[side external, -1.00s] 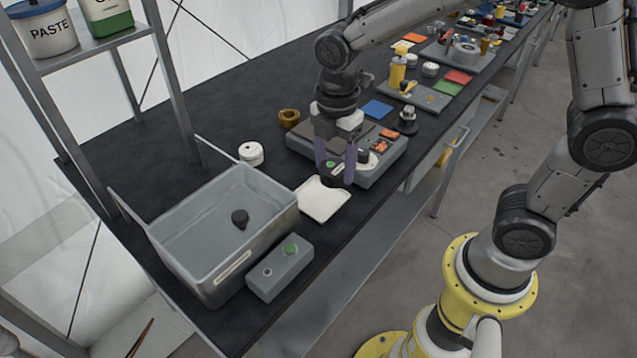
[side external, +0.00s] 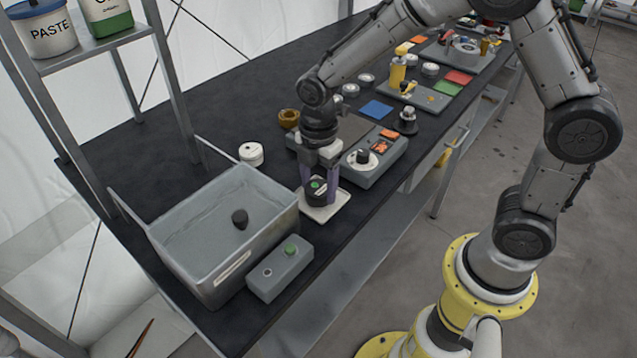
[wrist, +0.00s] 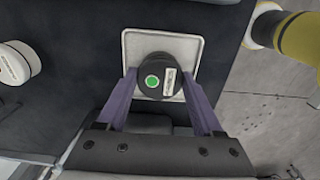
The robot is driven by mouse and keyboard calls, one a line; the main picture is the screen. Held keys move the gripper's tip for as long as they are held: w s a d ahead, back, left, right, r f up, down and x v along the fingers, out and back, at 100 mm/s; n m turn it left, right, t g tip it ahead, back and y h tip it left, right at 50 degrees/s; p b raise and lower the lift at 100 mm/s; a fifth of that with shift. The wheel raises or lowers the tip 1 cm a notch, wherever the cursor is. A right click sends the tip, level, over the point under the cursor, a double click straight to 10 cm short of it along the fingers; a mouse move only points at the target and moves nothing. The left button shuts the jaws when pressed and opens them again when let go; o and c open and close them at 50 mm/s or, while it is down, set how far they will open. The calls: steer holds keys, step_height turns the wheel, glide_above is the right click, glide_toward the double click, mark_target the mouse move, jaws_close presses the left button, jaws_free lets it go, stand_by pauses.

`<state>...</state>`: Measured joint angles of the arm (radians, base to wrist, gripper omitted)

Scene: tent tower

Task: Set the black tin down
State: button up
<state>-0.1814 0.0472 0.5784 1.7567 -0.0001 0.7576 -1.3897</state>
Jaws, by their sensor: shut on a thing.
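The black tin (side external: 317,190) has a green dot and a pale label on its lid. My gripper (side external: 319,187) is shut on it, with one purple finger on each side. In the wrist view the tin (wrist: 159,77) sits between the fingertips of my gripper (wrist: 160,82), over a square white tray (wrist: 187,47). In the side view the tin is upright over the white tray (side external: 338,206). I cannot tell whether its base touches the tray.
A grey bin (side external: 178,262) with a dark object inside stands left of the tray. A grey box with a green button (side external: 280,272) is in front of it. A white tin (side external: 251,154) stands behind. A grey device with a dial (side external: 375,165) is to the right.

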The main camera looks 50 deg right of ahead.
mark_target(318, 187)
steer(key=shift+f, duration=0.2)
steer(key=o, duration=1.4)
steer(key=shift+r, duration=0.15)
step_height(318, 187, up, 11)
steer(key=s+d+r+m+t, duration=0.2)
steer(key=s+d+m, duration=0.1)
steer(key=s+m, duration=0.6)
steer(key=s+d+r+m+t, duration=0.3)
steer(key=s+m, duration=0.6)
steer(key=s, duration=0.1)
steer(key=shift+d+r+t, duration=0.25)
steer(key=shift+r+t, duration=0.05)
